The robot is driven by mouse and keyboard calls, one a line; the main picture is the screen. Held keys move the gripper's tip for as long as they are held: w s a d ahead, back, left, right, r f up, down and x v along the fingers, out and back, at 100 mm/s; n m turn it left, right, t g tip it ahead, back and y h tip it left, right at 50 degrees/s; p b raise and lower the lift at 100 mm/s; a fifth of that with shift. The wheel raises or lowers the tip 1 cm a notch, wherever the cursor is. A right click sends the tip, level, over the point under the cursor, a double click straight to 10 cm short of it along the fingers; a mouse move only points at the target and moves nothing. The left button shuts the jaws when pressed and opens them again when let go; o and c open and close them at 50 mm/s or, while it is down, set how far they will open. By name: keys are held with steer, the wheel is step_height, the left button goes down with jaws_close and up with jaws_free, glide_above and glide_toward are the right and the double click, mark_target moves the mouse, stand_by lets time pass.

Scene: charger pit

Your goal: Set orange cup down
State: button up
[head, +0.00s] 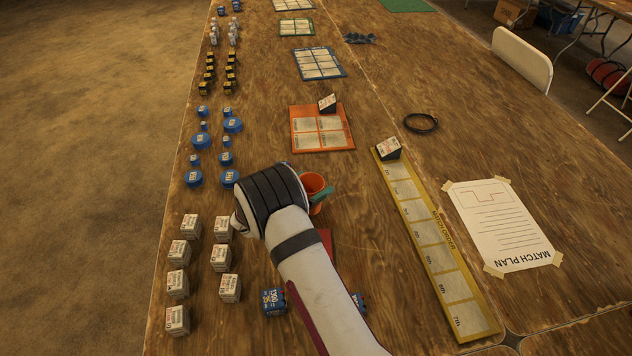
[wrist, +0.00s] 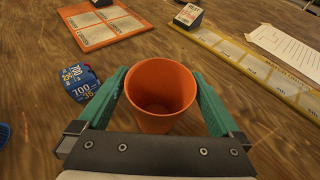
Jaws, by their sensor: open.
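The orange cup (head: 312,181) stands upright, open end up, on the wooden table, partly hidden behind my arm in the head view. In the wrist view the orange cup (wrist: 160,88) is between the two teal fingers of my gripper (wrist: 158,98). The fingers are open, one on each side of the cup and very close to its wall. I cannot tell whether either finger touches it. The cup looks empty.
A blue battery pack (wrist: 82,80) lies left of the cup. An orange board (head: 295,140) lies beyond it, and a yellow strip (head: 431,240) to the right. White packs (head: 220,258) and blue discs (head: 195,178) line the left edge. Bare wood lies between cup and strip.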

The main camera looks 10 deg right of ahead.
steer(key=v, duration=1)
steer(key=s+d+r+m+g+h, duration=0.1)
steer(key=s+d+r+m+g, duration=0.4)
steer(key=s+d+r+m, duration=0.3)
steer(key=s+d+r+m+g+y, duration=0.2)
steer(key=s+m+g, duration=0.1)
steer(key=s+m, duration=0.4)
steer(key=s+d+r+m+g+y, duration=0.1)
steer(key=s+d+m+g+y, duration=0.15)
steer(key=s+m, duration=0.4)
steer(key=s+a+m+y, duration=0.4)
steer(key=s+m, duration=0.1)
steer(key=s, duration=0.2)
steer(key=s+a+r+m+y, duration=0.1)
steer(key=s+a+m+y, duration=0.2)
steer(key=s+a+m, duration=0.2)
steer(key=s+m+t, duration=0.1)
steer(key=s, duration=0.2)
steer(key=shift+s+y, duration=0.15)
steer(key=shift+y, duration=0.2)
